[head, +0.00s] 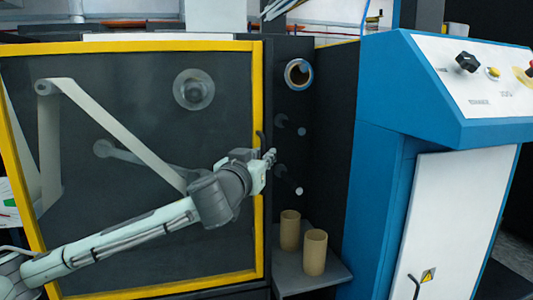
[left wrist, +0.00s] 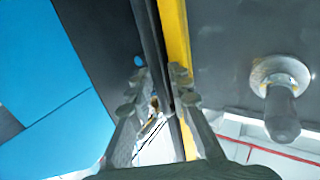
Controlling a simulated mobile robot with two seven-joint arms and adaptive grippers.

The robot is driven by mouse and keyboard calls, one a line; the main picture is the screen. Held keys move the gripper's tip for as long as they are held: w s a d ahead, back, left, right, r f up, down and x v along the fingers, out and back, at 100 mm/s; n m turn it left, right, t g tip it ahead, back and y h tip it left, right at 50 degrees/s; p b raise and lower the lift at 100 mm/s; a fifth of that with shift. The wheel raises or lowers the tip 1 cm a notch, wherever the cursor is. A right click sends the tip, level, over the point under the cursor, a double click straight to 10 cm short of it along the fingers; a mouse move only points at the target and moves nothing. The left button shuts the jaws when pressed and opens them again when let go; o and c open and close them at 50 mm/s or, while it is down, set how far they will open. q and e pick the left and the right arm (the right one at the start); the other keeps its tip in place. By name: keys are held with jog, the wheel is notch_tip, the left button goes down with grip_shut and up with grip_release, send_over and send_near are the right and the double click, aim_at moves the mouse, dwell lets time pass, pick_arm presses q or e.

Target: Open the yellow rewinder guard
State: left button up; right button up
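The yellow-framed guard (head: 257,210), with a see-through panel, stands closed across the rewinder at the left of the head view. Its yellow edge also shows in the left wrist view (left wrist: 174,35). A small black handle (head: 262,138) sits on its right upright. My left gripper (head: 271,157) is at this handle, just over its lower part, and hides some of it. In the left wrist view its fingertips (left wrist: 160,82) are a small gap apart, on either side of a dark bar beside the yellow edge. Whether they press on it is unclear. My right gripper is not seen.
A blue console (head: 385,120) with knobs and a white door stands close on the right. Two cardboard cores (head: 314,253) stand on a low grey shelf (head: 338,276) below the gripper. A dark recess with shafts lies between guard and console.

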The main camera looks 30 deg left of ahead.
pick_arm(q)
jog(key=shift+w, duration=0.1)
grip_shut()
dwell(0.3)
jog(key=shift+a, duration=0.1)
